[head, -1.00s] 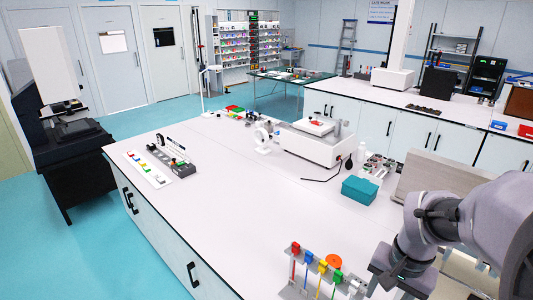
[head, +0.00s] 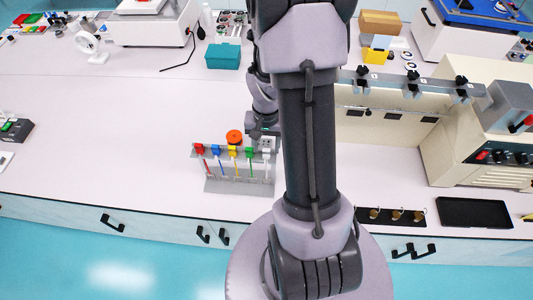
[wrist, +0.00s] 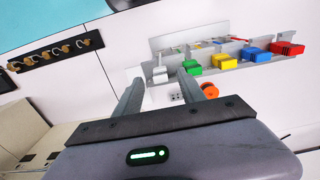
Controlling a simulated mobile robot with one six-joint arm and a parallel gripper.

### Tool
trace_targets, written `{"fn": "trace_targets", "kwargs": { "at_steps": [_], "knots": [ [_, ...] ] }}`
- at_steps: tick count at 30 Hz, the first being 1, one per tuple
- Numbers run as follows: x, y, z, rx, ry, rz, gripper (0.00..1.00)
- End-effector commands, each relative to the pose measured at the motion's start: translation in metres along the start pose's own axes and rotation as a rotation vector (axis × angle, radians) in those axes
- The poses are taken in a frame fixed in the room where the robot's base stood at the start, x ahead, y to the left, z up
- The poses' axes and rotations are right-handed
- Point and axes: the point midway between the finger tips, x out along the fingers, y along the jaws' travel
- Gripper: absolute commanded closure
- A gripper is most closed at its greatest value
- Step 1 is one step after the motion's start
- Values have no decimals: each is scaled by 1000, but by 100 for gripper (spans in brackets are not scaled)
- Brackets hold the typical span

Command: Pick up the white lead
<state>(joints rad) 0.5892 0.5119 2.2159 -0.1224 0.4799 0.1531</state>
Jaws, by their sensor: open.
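The white lead (head: 267,144) hangs at the right end of a small grey rack (head: 238,187), partly hidden by my arm in the head view. In the wrist view the white lead (wrist: 160,74) shows just beyond the gap between my fingers. My gripper (wrist: 159,84) is open and empty, its two fingers apart. In the head view my gripper (head: 262,131) is just behind the white end of the rack. Beside the white lead hang the green lead (wrist: 191,68), yellow lead (wrist: 223,63), blue lead (wrist: 256,55) and red lead (wrist: 288,48).
An orange round object (head: 234,137) stands behind the rack, close to my right finger in the wrist view (wrist: 209,90). A teal box (head: 223,56) sits farther back. A beige instrument (head: 485,140) and a holder strip (head: 390,216) are at right.

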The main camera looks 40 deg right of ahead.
Motion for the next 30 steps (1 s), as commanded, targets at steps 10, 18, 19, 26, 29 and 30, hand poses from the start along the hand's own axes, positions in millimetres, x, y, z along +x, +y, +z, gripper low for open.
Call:
{"fn": "trace_targets", "kwargs": {
  "at_steps": [10,18,19,26,29,30],
  "knots": [
    [29,2,-1,1,1,-1,53],
    [29,2,-1,1,1,-1,96],
    [29,2,-1,1,1,-1,100],
    [29,2,-1,1,1,-1,100],
    [26,1,-2,0,1,-1,100],
    [23,0,-2,0,2,-1,100]
  ]
}}
